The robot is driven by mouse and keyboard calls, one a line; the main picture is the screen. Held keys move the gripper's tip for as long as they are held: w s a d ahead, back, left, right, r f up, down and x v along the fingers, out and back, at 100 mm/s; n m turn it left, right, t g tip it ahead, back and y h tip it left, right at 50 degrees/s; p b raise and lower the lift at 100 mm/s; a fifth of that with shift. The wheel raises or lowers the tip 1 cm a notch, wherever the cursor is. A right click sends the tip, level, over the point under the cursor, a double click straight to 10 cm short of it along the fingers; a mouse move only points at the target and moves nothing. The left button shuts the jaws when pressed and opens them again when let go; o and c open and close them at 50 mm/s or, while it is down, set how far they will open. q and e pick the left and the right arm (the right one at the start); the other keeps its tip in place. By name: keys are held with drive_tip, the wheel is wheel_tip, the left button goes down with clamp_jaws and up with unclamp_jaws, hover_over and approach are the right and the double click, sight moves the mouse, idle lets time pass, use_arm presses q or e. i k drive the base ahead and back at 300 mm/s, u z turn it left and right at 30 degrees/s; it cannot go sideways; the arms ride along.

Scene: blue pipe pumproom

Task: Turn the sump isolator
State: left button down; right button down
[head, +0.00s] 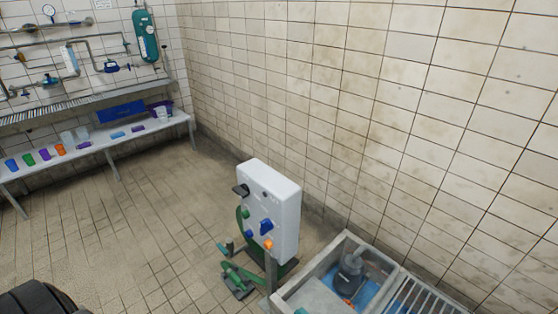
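A white control box (272,208) stands on a post in the lower middle of the head view, close to the tiled wall. Its left-facing panel carries a black handle (241,190) at the upper left, a larger blue rotary handle (265,227), and small green, blue and orange parts. No label can be read, so I cannot tell for certain which of these is the sump isolator. To the right of the box is a concrete-edged sump (292,290) with a grey pump (349,277) in it. Neither of my grippers is in view.
Green pipework (238,281) sits on the floor left of the post. A metal grating (425,298) adjoins the sump. A bench (90,150) with several coloured cups stands along the far left wall, below wall pipes. The tiled floor (160,220) between bench and box is clear.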

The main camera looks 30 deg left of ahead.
sight(243, 191)
drive_tip(key=u, duration=1.15)
drive_tip(key=k, duration=0.6)
drive_tip(key=u, duration=0.15)
drive_tip(key=i, duration=1.3)
drive_tip(key=z, duration=0.65)
